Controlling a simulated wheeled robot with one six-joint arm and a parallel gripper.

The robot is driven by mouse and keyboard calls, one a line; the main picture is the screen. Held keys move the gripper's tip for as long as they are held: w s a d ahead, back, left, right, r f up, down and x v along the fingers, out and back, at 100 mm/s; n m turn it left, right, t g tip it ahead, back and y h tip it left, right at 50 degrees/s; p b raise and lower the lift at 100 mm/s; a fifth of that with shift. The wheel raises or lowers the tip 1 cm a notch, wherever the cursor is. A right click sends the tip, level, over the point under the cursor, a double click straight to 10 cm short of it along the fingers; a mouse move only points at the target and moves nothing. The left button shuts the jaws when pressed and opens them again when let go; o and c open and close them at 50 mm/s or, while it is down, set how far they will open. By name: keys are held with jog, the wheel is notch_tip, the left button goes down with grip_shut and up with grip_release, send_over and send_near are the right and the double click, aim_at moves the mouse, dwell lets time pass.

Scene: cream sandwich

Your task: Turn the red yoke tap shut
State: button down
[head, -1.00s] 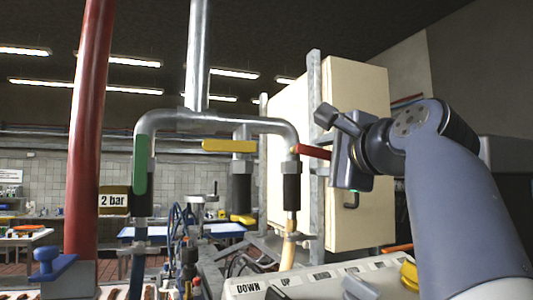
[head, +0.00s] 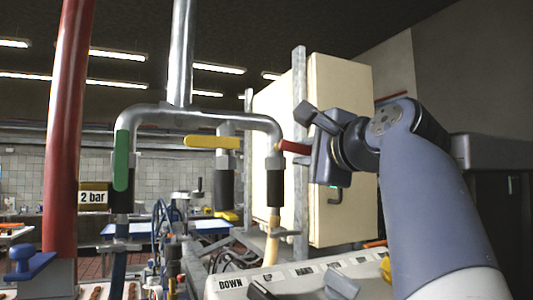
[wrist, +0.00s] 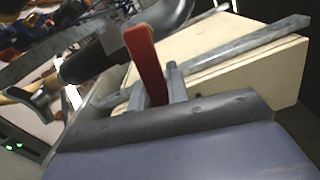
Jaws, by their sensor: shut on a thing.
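The red tap handle (head: 293,147) sticks out to the right, roughly level, from the top of the right-hand branch of the grey pipe yoke (head: 205,116). A black sleeve (head: 274,187) hangs below it. My gripper (head: 312,152) is at the handle's outer end. In the wrist view the red handle (wrist: 146,60) stands between the two grey fingers of my gripper (wrist: 157,88), which are shut on it. The handle's outer end is hidden by the gripper.
A yellow handle (head: 212,142) lies level on the middle branch, and a green handle (head: 122,160) stands upright on the left branch. A cream cabinet (head: 345,110) and a grey post (head: 299,90) stand close behind the gripper. A red pipe (head: 68,130) rises at left.

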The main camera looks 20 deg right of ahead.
jog(key=shift+r, duration=0.1)
jog(key=shift+r+n+p, duration=0.3)
jog(key=shift+n+p, duration=0.2)
jog(key=shift+n, duration=0.1)
jog(key=shift+r+n, duration=0.1)
jog(key=shift+n, duration=0.4)
jog(key=c, duration=1.4)
grip_release()
jog(key=shift+o, duration=0.2)
jog(key=s+b, duration=0.2)
jog(key=s, duration=0.8)
jog(key=shift+s+d, duration=0.25)
jog(key=shift+s, duration=0.15)
